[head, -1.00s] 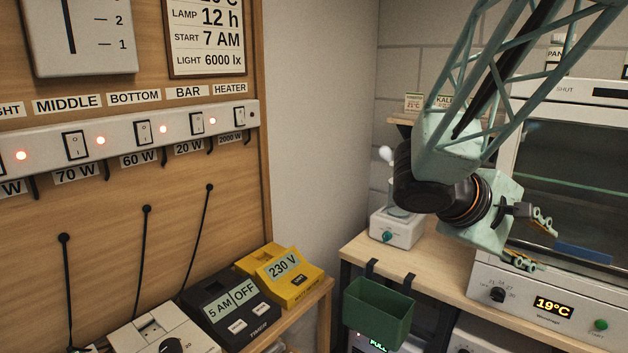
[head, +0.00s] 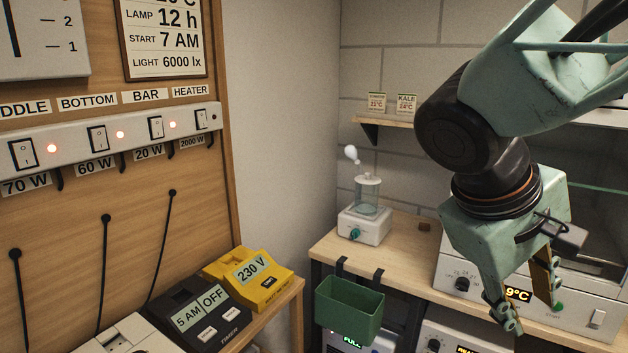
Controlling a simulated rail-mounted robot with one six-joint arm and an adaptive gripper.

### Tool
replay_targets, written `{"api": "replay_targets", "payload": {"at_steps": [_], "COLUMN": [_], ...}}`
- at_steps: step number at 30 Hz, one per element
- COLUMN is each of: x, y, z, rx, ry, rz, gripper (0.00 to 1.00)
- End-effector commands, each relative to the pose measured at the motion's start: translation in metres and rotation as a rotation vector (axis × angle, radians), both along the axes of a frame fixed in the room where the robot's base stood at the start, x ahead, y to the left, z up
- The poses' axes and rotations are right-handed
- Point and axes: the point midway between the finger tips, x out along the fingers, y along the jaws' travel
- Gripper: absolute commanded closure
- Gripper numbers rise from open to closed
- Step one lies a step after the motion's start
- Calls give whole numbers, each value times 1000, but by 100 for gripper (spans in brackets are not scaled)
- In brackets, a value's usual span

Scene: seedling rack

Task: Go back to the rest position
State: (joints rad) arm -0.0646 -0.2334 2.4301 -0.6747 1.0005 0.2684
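My gripper (head: 530,298) hangs at the right of the head view, fingers pointing down. Its two fingers are spread apart, with nothing visible between them. It is in front of the white incubator (head: 455,270) with the lit temperature display, and it hides part of that display and front panel. My arm comes in from the upper right and covers much of the incubator's upper part. I cannot tell how far the fingers are from the panel.
A green bin (head: 348,310) hangs on the bench front. A humidifier (head: 364,225) stands on the bench, below a shelf (head: 385,122) with seed cards. At left are a switch strip (head: 75,150), a black timer (head: 205,310) and a yellow meter (head: 258,283) marked 230 V.

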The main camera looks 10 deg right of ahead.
Motion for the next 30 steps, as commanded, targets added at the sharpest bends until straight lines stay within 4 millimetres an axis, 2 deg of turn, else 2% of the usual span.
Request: {"api": "replay_targets", "payload": {"at_steps": [6, 15, 30], "x": [-27, -54, -83], "y": [27, 70, 139], "z": [-1, 1, 15], "rx": [117, 281, 530], "ry": [-47, -121, -262], "rz": [-34, -64, -83], "gripper": [68, 68, 68]}}
